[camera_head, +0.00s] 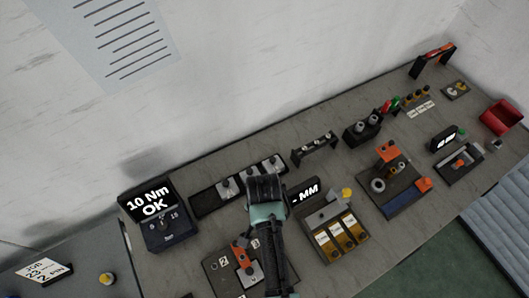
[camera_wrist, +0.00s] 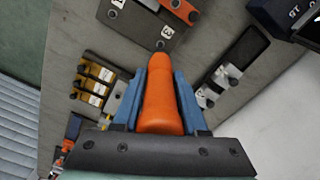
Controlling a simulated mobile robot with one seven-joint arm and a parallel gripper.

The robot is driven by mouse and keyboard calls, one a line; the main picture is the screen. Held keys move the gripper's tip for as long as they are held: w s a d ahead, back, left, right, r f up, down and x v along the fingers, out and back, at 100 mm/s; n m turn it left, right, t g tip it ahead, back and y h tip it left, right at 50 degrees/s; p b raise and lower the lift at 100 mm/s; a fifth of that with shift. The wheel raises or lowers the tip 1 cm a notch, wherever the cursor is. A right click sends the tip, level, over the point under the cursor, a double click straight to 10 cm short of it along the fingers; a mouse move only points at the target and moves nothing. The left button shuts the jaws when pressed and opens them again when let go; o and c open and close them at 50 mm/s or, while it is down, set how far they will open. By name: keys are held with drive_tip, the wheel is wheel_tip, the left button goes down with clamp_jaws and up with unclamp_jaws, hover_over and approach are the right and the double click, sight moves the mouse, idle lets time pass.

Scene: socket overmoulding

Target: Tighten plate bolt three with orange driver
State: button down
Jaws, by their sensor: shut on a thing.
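My gripper (camera_head: 265,190) shows from behind in the head view, above the bench between the display and the label bins. In the wrist view its two blue fingers (camera_wrist: 161,84) are shut on the orange driver (camera_wrist: 159,105). The driver's rounded orange body points away from the wrist camera; its bit is not visible. The dark numbered plate (camera_head: 221,267) lies on the bench at the lower middle, partly hidden by my arm. In the wrist view the plate (camera_wrist: 137,27) is at the top, just beyond the driver, with a "3" label and an orange part on it. Contact with a bolt cannot be told.
A torque display (camera_head: 152,207) reading "10 Nm OK" stands left. A dark rack (camera_head: 207,199) lies behind my gripper.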

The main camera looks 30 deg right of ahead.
drive_tip(key=shift+f+b, duration=2.25)
drive_tip(key=shift+f, duration=1.2)
drive_tip(key=shift+p, duration=0.6)
drive_tip(key=shift+f+b, duration=0.7)
drive_tip(key=shift+f, duration=0.2)
drive_tip(key=shift+s+f, duration=0.15)
drive_tip(key=shift+f, duration=0.3)
idle(1.4)
drive_tip(key=shift+w+r+p, duration=0.2)
drive_tip(key=shift+r+p, duration=2.2)
drive_tip(key=shift+r, duration=0.25)
